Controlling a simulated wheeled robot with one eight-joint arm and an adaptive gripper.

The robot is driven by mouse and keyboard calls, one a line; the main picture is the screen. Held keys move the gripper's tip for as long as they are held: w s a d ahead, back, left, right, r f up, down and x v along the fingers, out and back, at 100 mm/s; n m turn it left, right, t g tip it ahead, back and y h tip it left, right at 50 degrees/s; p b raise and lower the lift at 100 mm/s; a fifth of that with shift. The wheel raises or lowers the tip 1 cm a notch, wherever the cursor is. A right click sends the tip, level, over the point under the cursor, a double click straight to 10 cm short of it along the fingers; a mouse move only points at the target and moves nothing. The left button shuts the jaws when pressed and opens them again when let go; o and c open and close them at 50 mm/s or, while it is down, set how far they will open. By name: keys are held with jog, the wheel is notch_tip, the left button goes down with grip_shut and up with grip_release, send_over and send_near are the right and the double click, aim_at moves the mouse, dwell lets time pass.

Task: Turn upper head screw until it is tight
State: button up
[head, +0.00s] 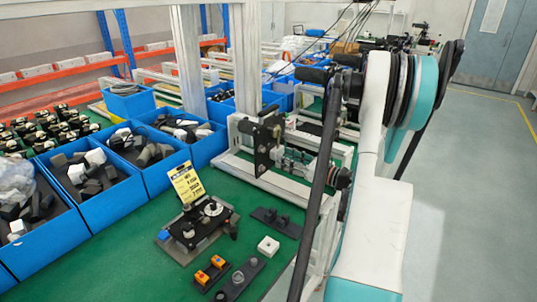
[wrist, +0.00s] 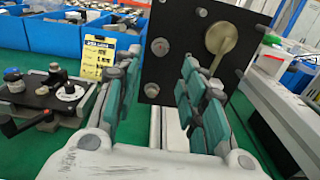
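A black upright plate (wrist: 177,75) stands in front of my gripper in the wrist view; it also shows in the head view (head: 264,142). It carries a large brass-coloured round head (wrist: 221,38) at upper right, a smaller grey screw head (wrist: 160,47) at left and another (wrist: 151,90) lower down. Which one is the upper head screw I cannot tell for certain. My gripper (wrist: 160,65) has its teal-padded fingers spread apart, with the plate showing between them and nothing held. In the head view my gripper (head: 284,157) is just right of the plate.
A white frame (head: 265,180) bears the plate. Blue bins (head: 95,200) with parts line the left of the green table (head: 120,255). A black fixture (head: 200,225) with a yellow label (head: 187,182) stands left. A white block (head: 268,246) and small black parts lie in front.

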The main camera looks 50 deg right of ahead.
aim_at(265, 150)
jog(key=w, duration=0.2)
jog(key=w+b, duration=0.1)
jog(key=w, duration=0.5)
jog(key=shift+a, duration=0.35)
grip_shut()
